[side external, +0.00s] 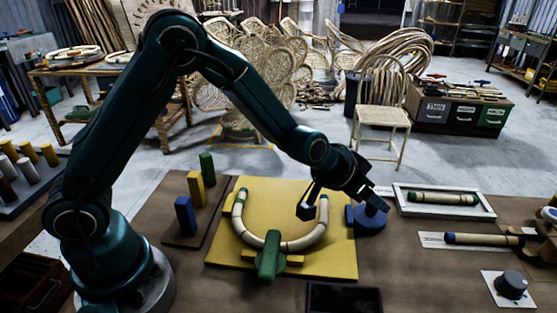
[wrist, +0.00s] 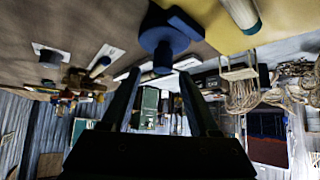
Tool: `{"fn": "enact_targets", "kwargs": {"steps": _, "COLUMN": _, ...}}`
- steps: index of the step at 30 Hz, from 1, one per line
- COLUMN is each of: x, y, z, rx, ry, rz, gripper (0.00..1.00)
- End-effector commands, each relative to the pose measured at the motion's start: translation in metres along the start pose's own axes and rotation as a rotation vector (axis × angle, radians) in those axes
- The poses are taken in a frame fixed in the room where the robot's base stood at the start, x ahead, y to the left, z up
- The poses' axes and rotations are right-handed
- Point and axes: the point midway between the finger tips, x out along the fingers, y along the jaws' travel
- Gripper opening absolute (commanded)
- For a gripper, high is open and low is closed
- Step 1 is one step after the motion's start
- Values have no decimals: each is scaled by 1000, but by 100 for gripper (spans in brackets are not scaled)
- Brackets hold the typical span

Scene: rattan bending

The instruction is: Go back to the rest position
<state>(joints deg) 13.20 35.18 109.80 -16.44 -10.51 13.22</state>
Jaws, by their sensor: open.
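A pale rattan pole (side external: 305,241) is bent into a U on a yellow board (side external: 340,262). A green clamp (side external: 269,256) stands at the bottom of the curve. A blue round-based piece (side external: 369,221) is at the board's right edge, and it also shows in the wrist view (wrist: 170,38). My gripper (side external: 342,207) is open and empty, above the board's right side near the rattan's right end and the blue piece. Whether a finger touches either cannot be told. Its two dark fingers (wrist: 160,80) are apart in the wrist view, with nothing between them.
Green, yellow (side external: 195,188) and blue upright blocks stand left of the board. To the right are a white tray (side external: 445,214) with a rattan piece, another rattan piece (side external: 483,239), and a dark knob (side external: 511,284). A black tray (side external: 343,298) lies in front.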

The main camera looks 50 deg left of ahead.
Motion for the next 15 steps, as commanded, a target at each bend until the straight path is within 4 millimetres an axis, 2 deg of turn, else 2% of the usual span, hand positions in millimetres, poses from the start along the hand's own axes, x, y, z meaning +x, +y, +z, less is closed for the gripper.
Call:
{"fn": "enact_targets", "kwargs": {"steps": 6, "x": -15, "y": 0, "z": 0, "rx": 0, "ry": 1, "rz": 1, "gripper": 61}}
{"fn": "enact_targets", "kwargs": {"steps": 15, "x": -16, "y": 0, "z": 0, "rx": 1, "ry": 0, "rz": 1, "gripper": 61}}
